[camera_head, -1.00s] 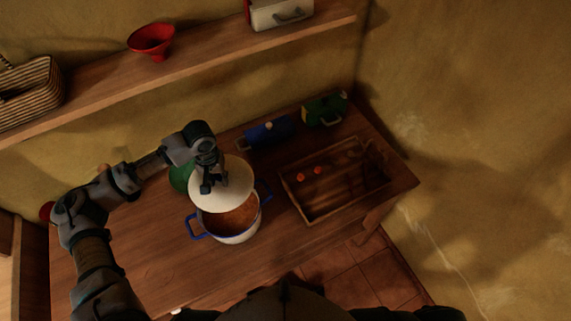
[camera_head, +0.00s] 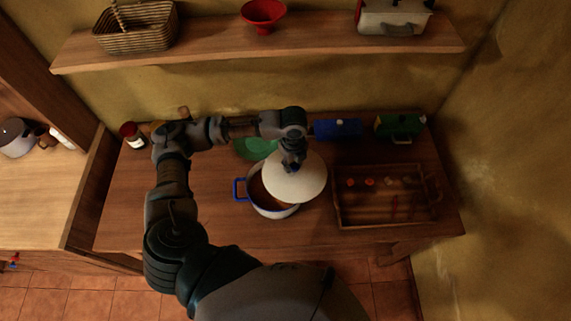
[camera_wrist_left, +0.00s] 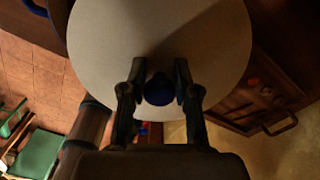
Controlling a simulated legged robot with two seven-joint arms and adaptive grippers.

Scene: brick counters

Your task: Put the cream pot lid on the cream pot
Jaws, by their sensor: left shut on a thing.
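The cream pot lid (camera_head: 301,184) is a pale round disc held in my left gripper (camera_head: 292,165). In the left wrist view the lid (camera_wrist_left: 110,45) fills the upper middle, and the gripper (camera_wrist_left: 160,88) is shut on its dark blue knob. The lid overlaps the right part of the pot's opening. Brown contents show at the opening's left. I cannot tell whether lid and rim touch. My right gripper is not in view.
A wooden tray (camera_head: 388,222) with small items stands right of the pot. A green dish (camera_head: 256,147), a blue box (camera_head: 337,128) and a green box (camera_head: 400,125) are behind. A red-topped jar (camera_head: 132,135) stands left. The counter's front left (camera_head: 125,225) is clear.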

